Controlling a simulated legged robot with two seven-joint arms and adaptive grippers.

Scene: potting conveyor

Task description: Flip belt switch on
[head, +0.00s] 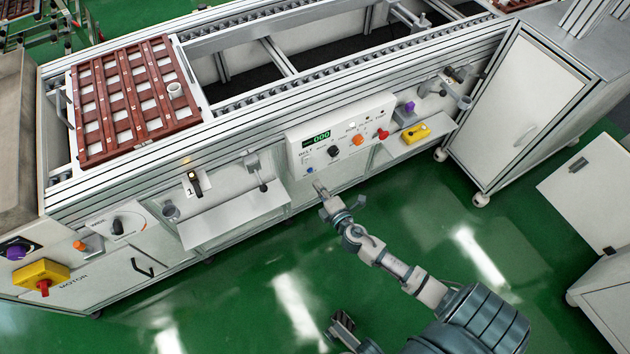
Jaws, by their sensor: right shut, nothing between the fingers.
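The white control panel (344,118) is on the front of the conveyor, with a green "000" display (321,136). Small lettering that seems to read BELT is at its left part. A small blue control (309,170) sits below that lettering, and a black knob (333,151) is to its right. Which control is the belt switch, and its position, are too small to tell. My right gripper (319,188) is shut and empty, just below the panel's lower left corner, its tip close to the blue control. Contact cannot be told.
An orange knob (358,140) and a red knob (382,134) are farther right on the panel. A white shelf (235,217) juts out left of my gripper. A yellow box (415,133) lies on the right shelf. Green floor is clear in front.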

